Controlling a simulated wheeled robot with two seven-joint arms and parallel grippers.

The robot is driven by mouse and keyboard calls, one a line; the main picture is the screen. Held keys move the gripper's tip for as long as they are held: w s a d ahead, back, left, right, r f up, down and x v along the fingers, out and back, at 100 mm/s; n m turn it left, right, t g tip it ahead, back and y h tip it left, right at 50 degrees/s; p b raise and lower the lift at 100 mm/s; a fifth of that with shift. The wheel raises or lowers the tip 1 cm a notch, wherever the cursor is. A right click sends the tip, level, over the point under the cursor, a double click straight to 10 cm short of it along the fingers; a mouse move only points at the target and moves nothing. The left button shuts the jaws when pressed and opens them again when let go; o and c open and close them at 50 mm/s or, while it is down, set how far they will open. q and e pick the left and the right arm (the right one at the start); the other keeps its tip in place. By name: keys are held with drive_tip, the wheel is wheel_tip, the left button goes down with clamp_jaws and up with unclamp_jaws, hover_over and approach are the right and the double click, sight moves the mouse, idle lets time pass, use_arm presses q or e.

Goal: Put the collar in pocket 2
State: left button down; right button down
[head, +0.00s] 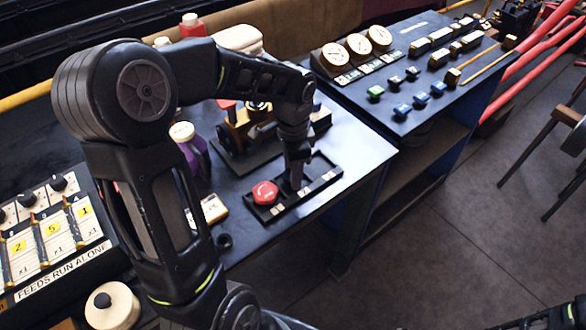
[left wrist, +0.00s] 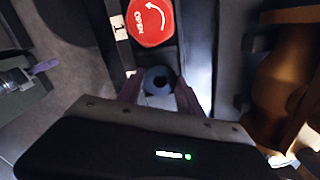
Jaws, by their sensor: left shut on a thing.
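A dark ring-shaped collar (left wrist: 159,79) sits between the two fingertips of my left gripper (left wrist: 158,92) in the left wrist view. The gripper is shut on it. In the head view my left gripper (head: 296,184) points down over the long black tray (head: 326,172) with pockets, and hides the collar there. A red round handwheel marked OPEN (head: 265,192) sits at the tray's near end; it also shows in the left wrist view (left wrist: 150,22), beside a tag reading 1 (left wrist: 119,27). Whether the collar touches the tray I cannot tell.
A brass and black fixture (head: 240,128) stands behind the tray. A purple bottle (head: 190,148) is to its left. A small dark ring (head: 224,241) lies near the bench's front edge. A control box (head: 50,240) is at far left. A second bench (head: 400,100) holds gauges and small blocks.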

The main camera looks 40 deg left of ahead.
use_arm(q)
drive_tip(key=c, duration=0.8)
unclamp_jaws()
drive_tip(key=shift+f, duration=0.1)
wheel_tip(320, 180, up, 12)
drive_tip(key=shift+r, duration=0.2)
idle(0.4)
